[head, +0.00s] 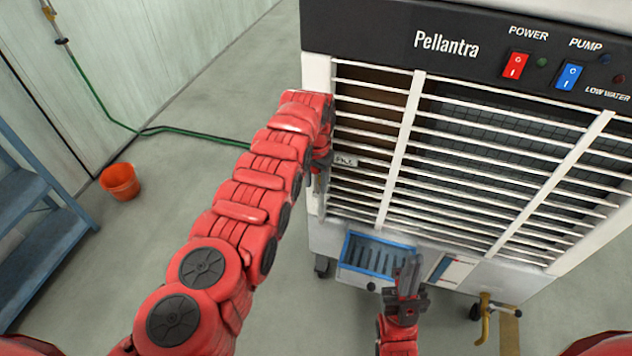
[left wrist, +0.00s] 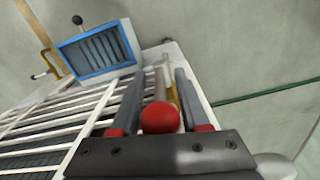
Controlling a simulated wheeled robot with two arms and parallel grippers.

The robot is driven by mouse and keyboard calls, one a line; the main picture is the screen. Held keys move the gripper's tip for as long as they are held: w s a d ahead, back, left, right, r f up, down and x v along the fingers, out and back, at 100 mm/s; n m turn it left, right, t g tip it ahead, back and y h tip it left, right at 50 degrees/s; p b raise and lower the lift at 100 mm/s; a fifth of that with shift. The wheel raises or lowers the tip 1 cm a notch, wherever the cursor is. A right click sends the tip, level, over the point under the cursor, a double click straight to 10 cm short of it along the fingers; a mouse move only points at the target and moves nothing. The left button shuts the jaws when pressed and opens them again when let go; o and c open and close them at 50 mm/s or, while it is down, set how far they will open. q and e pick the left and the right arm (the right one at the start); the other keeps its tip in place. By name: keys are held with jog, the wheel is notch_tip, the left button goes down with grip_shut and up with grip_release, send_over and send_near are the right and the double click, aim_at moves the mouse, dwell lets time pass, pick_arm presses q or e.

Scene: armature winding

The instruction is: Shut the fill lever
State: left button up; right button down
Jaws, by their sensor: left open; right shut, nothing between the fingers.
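The fill lever shows in the left wrist view as a red ball knob (left wrist: 160,118) on a grey stem. It lies between the two fingers of my open left gripper (left wrist: 161,78), with brass-coloured metal beside the stem. In the head view my left gripper (head: 319,172) is at the left front edge of the cooler (head: 390,30), beside a small label plate (head: 345,160); the lever is hidden there by my arm and gripper. I cannot tell whether the fingers touch the lever. My right gripper (head: 408,275) is shut and empty in front of the cooler's lower part.
A blue-rimmed tray (head: 378,256) sits low on the cooler's front, with a brass tap (head: 485,318) at lower right. A green hose (head: 200,135) runs along the floor from the wall. An orange bucket (head: 120,181) and blue shelf (head: 45,235) stand at left.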

pick_arm(q)
jog(key=shift+c, duration=0.2)
jog(key=shift+r, duration=0.1)
grip_shut()
dwell(1.0)
